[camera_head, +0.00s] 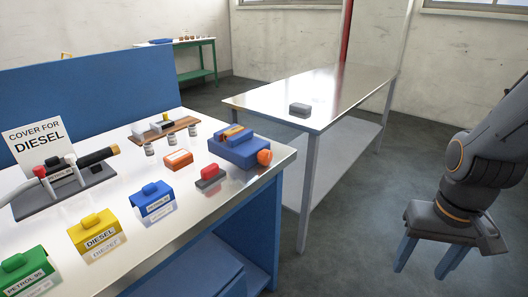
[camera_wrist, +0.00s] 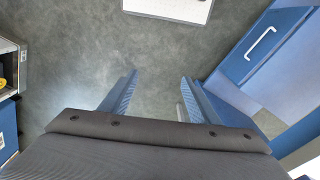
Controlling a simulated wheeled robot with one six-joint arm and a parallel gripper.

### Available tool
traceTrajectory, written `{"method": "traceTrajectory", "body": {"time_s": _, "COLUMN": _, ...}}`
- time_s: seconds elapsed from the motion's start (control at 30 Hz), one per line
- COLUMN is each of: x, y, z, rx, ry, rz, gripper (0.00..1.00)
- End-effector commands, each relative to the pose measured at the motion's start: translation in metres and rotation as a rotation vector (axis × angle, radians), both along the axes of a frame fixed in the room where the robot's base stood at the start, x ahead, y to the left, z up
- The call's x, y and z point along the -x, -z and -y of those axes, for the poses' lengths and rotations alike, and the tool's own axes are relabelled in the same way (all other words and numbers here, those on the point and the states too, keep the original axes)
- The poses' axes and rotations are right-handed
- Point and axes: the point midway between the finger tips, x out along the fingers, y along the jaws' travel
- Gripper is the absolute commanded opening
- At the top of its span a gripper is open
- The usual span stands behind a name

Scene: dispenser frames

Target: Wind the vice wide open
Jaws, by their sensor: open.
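The vice (camera_head: 236,150) is a blue block at the right end of the near bench in the head view, with an orange round knob (camera_head: 265,157) on its right side, near the bench edge. An orange-brown piece lies along the vice's top; how wide the jaws stand is too small to tell. My gripper (camera_head: 428,262) hangs over the floor at the far right, well apart from the vice, its two blue fingers pointing down. In the wrist view my gripper (camera_wrist: 159,77) is open and empty above the grey floor. The vice is not recognisable there.
The near bench (camera_head: 130,212) also carries yellow, blue and green labelled covers, a nozzle stand (camera_head: 75,185), a red-topped grey block (camera_head: 210,178) and a wooden rack (camera_head: 163,130). A second metal table (camera_head: 340,88) with a grey block stands behind. Open floor lies between bench and gripper.

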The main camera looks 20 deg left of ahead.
Motion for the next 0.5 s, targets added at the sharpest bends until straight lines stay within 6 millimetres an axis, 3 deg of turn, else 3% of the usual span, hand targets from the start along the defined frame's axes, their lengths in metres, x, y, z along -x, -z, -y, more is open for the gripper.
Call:
{"method": "traceTrajectory", "body": {"time_s": 0.17, "x": -0.076, "y": 0.016, "z": -0.001, "rx": 0.043, "ry": -0.126, "rz": 0.210, "gripper": 0.55}}
{"method": "traceTrajectory", "body": {"time_s": 0.27, "x": -0.134, "y": 0.022, "z": -0.018, "rx": 0.043, "ry": -0.247, "rz": 0.385, "gripper": 0.55}}
{"method": "traceTrajectory", "body": {"time_s": 0.4, "x": -0.202, "y": 0.022, "z": -0.064, "rx": -0.018, "ry": -0.423, "rz": 0.627, "gripper": 0.55}}
{"method": "traceTrajectory", "body": {"time_s": 0.5, "x": -0.234, "y": 0.018, "z": -0.110, "rx": -0.106, "ry": -0.549, "rz": 0.790, "gripper": 0.55}}
